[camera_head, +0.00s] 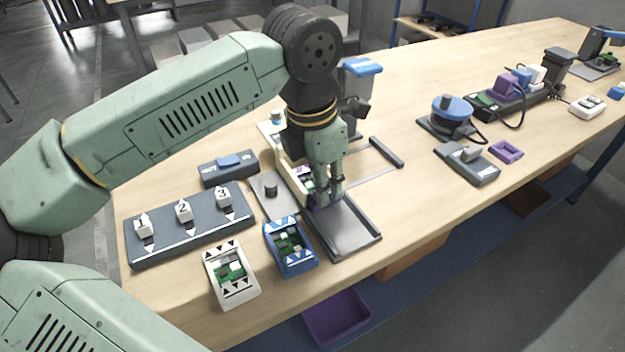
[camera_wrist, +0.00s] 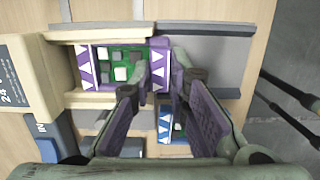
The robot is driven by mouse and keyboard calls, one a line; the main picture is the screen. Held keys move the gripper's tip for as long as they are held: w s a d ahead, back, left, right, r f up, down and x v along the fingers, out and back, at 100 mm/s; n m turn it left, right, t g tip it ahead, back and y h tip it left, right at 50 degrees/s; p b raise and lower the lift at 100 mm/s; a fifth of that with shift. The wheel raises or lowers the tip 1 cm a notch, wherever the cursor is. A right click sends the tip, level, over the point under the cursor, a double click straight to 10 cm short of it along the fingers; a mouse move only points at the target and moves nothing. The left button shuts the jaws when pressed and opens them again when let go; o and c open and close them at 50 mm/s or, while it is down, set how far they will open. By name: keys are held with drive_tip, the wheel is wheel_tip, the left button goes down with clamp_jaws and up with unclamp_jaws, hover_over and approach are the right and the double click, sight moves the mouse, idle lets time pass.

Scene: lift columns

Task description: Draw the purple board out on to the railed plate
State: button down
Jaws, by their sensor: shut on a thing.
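The purple board (camera_wrist: 122,66), with green circuitry and white triangles at its ends, lies in a cream-walled bay (camera_wrist: 72,68). In the head view its purple end (camera_head: 321,200) shows low between my fingers. My gripper (camera_head: 330,196) points down at that end; in the wrist view my gripper (camera_wrist: 162,72) is shut on the board's right end, and the fingers hide part of it. The grey railed plate (camera_head: 345,236) adjoins the bay's open end; in the wrist view the railed plate (camera_wrist: 218,62) runs off to the right and looks bare.
A blue board (camera_head: 291,247) and a white board (camera_head: 232,275) lie left of the plate. A block marked 1, 2, 3 (camera_head: 190,226) stands farther left. A dark bar on thin rods (camera_head: 386,152) lies right of the bay. The table's front edge is near.

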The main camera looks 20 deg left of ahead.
drive_tip(key=shift+s+d+b, duration=0.3)
drive_tip(key=shift+s+d, duration=0.55)
drive_tip(key=shift+d, duration=0.2)
drive_tip(key=shift+s+d+b, duration=0.3)
drive_tip(key=shift+s+d, duration=0.5)
drive_tip(key=shift+d, duration=0.25)
drive_tip(key=shift+s+d+b, duration=0.3)
drive_tip(key=shift+s+d, duration=0.55)
drive_tip(key=shift+d, duration=0.2)
drive_tip(key=c, duration=1.6)
unclamp_jaws()
drive_tip(key=shift+r, duration=0.1)
drive_tip(key=shift+r+p, duration=1.65)
drive_tip(key=shift+r, duration=1.3)
